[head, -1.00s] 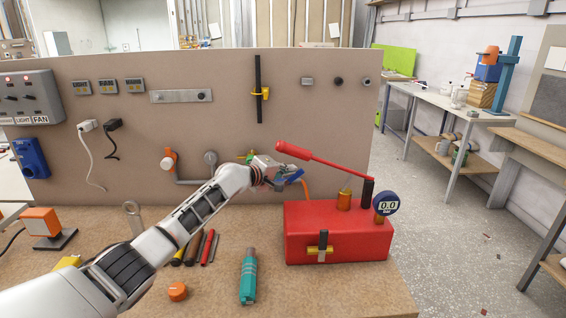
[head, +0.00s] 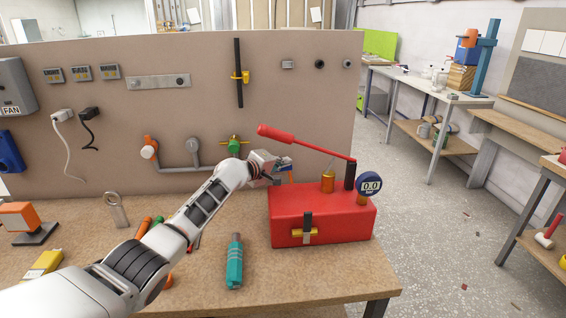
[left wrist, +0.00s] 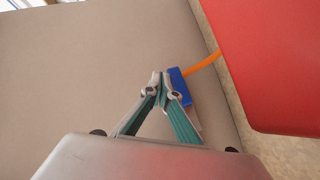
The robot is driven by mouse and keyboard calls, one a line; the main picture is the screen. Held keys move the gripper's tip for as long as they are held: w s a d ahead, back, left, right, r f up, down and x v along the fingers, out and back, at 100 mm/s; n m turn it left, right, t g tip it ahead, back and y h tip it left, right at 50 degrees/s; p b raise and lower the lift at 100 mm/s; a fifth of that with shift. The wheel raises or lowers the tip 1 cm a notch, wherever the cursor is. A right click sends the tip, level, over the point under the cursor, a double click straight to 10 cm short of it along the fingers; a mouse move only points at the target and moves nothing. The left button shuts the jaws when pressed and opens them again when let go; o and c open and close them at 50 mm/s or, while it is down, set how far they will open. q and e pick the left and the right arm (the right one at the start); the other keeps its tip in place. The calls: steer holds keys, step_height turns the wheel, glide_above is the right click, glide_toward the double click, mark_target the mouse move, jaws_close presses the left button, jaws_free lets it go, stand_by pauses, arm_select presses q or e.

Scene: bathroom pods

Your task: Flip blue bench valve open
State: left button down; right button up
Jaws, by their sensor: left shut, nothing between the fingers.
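The blue bench valve (left wrist: 179,86) shows in the left wrist view as a blue handle just beyond and to the right of my fingertips. An orange hose (left wrist: 204,63) runs from beside it toward the red pump box. My left gripper (left wrist: 161,88) is shut and empty. Its tips are close to the blue handle; I cannot tell whether they touch. In the head view my left gripper (head: 281,166) is in front of the board, left of the red pump box (head: 322,215), and largely hides the valve. My right gripper is not in view.
A green valve (head: 234,146) sits on the grey pipe at the board. The pump's red lever (head: 305,143) extends above and close to my gripper. The bench front right is clear.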

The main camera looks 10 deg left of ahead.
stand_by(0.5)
arm_select(q)
steer(key=v, duration=1.2)
stand_by(0.3)
steer(key=shift+d+f, duration=0.1)
steer(key=shift+d, duration=0.05)
